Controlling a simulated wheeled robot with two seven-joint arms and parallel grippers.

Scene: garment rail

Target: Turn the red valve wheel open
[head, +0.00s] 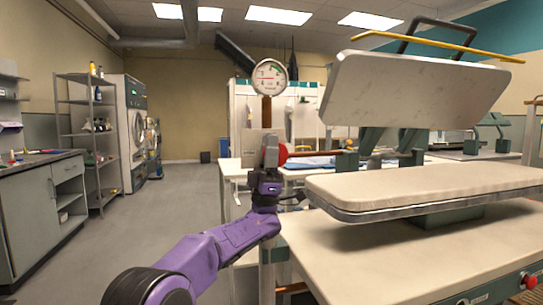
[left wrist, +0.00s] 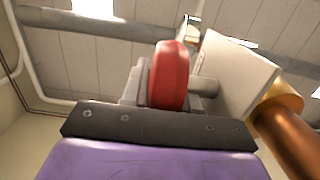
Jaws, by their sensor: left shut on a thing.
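The red valve wheel (head: 282,155) shows edge-on behind and beside my left gripper (head: 270,152) in the head view. My left gripper is shut on the wheel, with the purple arm reaching up from below. In the left wrist view the red wheel (left wrist: 170,76) stands upright between the grey fingers, close above the dark gripper plate. A short grey stem runs right from it towards a pale block (left wrist: 232,72). Part of the wheel is hidden by the gripper. My right gripper is not in view.
A round pressure gauge (head: 270,77) stands just above the wheel. A copper pipe (left wrist: 290,135) runs close on the right in the wrist view. A press with a raised plate (head: 415,88) and padded board (head: 430,187) fills the right. Floor (head: 190,205) on the left is clear.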

